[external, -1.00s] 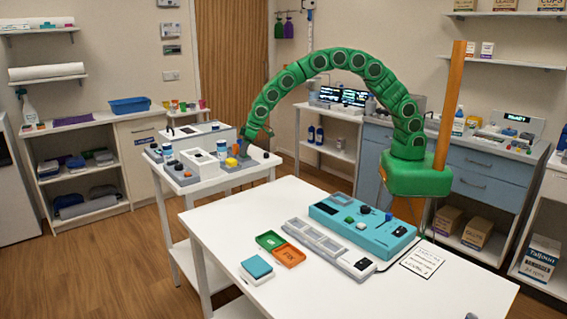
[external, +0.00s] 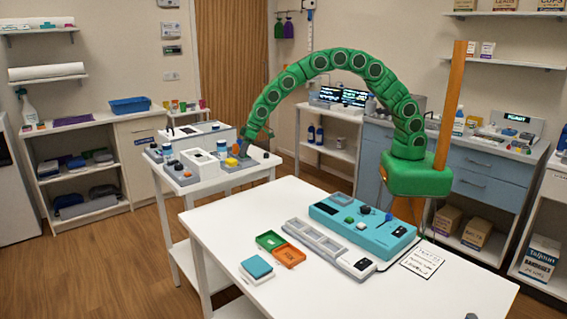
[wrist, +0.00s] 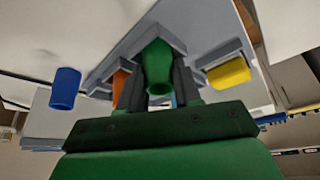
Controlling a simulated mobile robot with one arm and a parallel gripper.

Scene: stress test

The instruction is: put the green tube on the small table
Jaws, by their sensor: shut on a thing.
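The green tube (wrist: 158,66) is between the two dark fingers of my gripper (wrist: 160,88) in the wrist view. The fingers are shut on it. Its far end meets a grey holder (wrist: 205,58); I cannot tell whether it is still seated there. In the external view, my green arm arches over to the left and its gripper (external: 243,146) is low at a grey rack on the smaller white table (external: 205,188). The tube cannot be made out in that view.
An orange tube (wrist: 118,84), a blue cylinder (wrist: 65,88) and a yellow one (wrist: 229,73) are close around the gripper. A white box (external: 200,163) and several jars crowd the smaller table. The larger white table (external: 225,225) in front holds a teal device (external: 362,226) and trays.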

